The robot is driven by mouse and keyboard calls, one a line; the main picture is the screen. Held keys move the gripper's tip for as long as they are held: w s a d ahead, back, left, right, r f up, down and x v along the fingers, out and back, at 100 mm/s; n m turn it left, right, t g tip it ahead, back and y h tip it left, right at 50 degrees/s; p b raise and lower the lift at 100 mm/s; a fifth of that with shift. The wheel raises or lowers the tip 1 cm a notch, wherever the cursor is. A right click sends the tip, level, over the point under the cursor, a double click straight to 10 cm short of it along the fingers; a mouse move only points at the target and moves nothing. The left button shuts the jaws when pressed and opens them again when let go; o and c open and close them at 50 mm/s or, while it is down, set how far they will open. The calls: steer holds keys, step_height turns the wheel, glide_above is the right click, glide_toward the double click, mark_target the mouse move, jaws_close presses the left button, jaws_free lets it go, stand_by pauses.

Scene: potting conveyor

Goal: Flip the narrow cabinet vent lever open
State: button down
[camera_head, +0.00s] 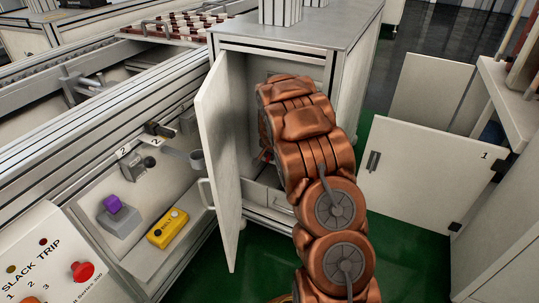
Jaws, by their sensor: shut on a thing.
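The narrow cabinet (345,85) stands in the middle with its white door (222,150) swung open to the left. My copper-coloured arm reaches into the open cabinet and covers much of the opening. My gripper is hidden behind the arm, so I cannot see its fingers or what they touch. The vent lever cannot be made out; the arm or the cabinet hides it. A small reddish part shows at the arm's left edge inside the cabinet, too small to identify. A drawer-like ledge (268,200) shows low in the cabinet.
The conveyor frame (100,130) runs along the left, with a yellow box (168,228), a purple-topped switch (113,204) and the slack trip panel (55,260). Another open door (420,185), marked 1, stands at right. Green floor (400,250) is clear between.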

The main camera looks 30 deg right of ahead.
steer(key=shift+d+r+p, duration=0.15)
steer(key=shift+p, duration=0.25)
steer(key=shift+w+r+g+p, duration=0.1)
steer(key=shift+w+g+p, duration=0.1)
steer(key=shift+g+p, duration=0.25)
steer(key=shift+w+g+h+p, duration=0.15)
steer(key=shift+g+h+p, duration=0.15)
steer(key=shift+g, duration=0.05)
steer(key=shift+w+a+f+n+g+h+b, duration=0.15)
steer(key=shift+a+f+n+g+h+b, duration=0.15)
steer(key=shift+b, duration=0.15)
steer(key=shift+a+g, duration=0.1)
steer(key=shift+g, duration=0.2)
steer(key=c, duration=1.1)
jaws_free()
steer(key=shift+c, duration=0.2)
steer(key=shift+r, duration=0.1)
